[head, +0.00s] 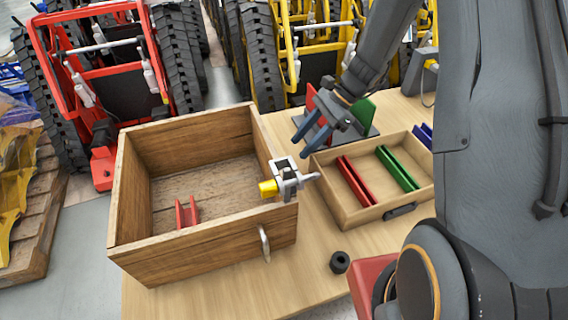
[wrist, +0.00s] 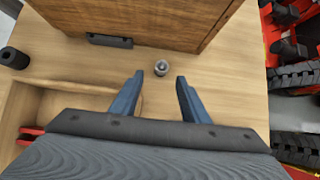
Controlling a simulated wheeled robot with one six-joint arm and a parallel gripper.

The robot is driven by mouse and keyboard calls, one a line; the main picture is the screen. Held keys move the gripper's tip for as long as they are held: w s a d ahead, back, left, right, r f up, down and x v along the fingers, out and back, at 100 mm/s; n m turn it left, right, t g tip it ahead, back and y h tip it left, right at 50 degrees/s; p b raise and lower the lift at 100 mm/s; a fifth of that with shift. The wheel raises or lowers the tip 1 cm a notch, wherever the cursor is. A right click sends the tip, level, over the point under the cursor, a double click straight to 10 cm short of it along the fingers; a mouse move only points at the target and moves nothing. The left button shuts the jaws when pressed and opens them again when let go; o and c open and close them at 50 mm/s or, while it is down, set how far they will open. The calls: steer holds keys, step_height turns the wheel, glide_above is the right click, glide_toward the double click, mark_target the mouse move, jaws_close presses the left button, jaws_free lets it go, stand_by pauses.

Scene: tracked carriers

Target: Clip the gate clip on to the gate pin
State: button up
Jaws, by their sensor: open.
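A grey metal piece with a pale square frame and a yellow end (head: 285,180), which looks like the gate clip, shows over the right wall of the wooden crate in the head view. I cannot tell what bears it. A small round grey piece (wrist: 161,67) is on the table beside the crate in the wrist view, perhaps the gate pin seen from above; I cannot pick it out in the head view. My gripper (head: 312,133) is open, its blue fingers apart and empty above the table between crate and tray. The fingers also show in the wrist view (wrist: 158,80).
The wooden crate (head: 190,255) holds a red channel piece (head: 187,213). The shallow tray (head: 372,217) holds red (head: 357,183) and green (head: 398,169) strips. A black cylinder (head: 340,262) stands on the table. Red and green upright plates stand behind my gripper.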

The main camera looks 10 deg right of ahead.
steer(key=shift+p+x, duration=1.05)
steer(key=shift+x, duration=2.3)
steer(key=shift+w+d+f, duration=0.1)
steer(key=shift+w, duration=0.1)
jaws_close()
step_height(320, 180, up, 10)
steer(key=b, duration=0.2)
